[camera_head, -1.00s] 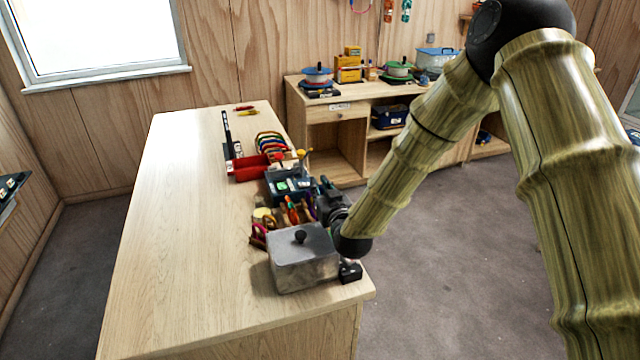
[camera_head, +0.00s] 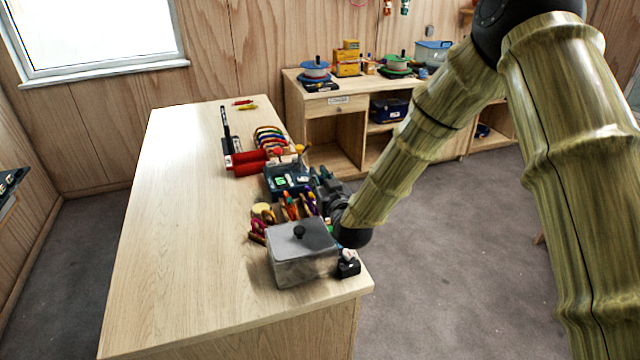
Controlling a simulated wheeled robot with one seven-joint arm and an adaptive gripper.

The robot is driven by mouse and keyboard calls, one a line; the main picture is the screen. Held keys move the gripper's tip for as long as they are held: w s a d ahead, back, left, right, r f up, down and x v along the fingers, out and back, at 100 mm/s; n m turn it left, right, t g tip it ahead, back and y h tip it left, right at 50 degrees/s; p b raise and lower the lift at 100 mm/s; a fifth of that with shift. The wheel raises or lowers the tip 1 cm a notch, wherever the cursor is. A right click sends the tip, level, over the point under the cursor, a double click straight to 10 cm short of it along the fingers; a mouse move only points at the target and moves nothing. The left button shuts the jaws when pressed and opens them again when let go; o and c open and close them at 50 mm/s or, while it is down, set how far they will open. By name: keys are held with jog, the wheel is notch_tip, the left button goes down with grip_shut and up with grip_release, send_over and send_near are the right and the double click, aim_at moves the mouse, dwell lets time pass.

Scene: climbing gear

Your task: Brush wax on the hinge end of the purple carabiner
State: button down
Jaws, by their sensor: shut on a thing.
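A small purple shape (camera_head: 312,201), which looks like the purple carabiner, stands at the right end of a row of colored gear on the table, close to my gripper. My gripper (camera_head: 322,184) is low over the table's right side, between the dark blue tray (camera_head: 270,188) and the grey lidded box. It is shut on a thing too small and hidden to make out. I cannot tell whether that thing touches the purple one. The hinge end cannot be made out, and I cannot identify a wax brush or wax for certain.
The grey lidded box (camera_head: 300,262) stands at the table's near right, with a small black object (camera_head: 348,264) beside it. A red bin (camera_head: 247,164) and several colored arcs (camera_head: 270,138) are farther back. The table's left side (camera_head: 180,230) is clear.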

jog(key=shift+s+a+r+p, duration=0.1)
jog(key=shift+a+r+p, duration=0.1)
jog(key=shift+r, duration=0.45)
jog(key=shift+s+a+r+p, duration=0.1)
jog(key=shift+a+r+p, duration=0.1)
jog(key=shift+r, duration=0.4)
jog(key=shift+d+r+p, duration=0.1)
jog(key=shift+r+p, duration=0.5)
jog(key=shift+r, duration=1.1)
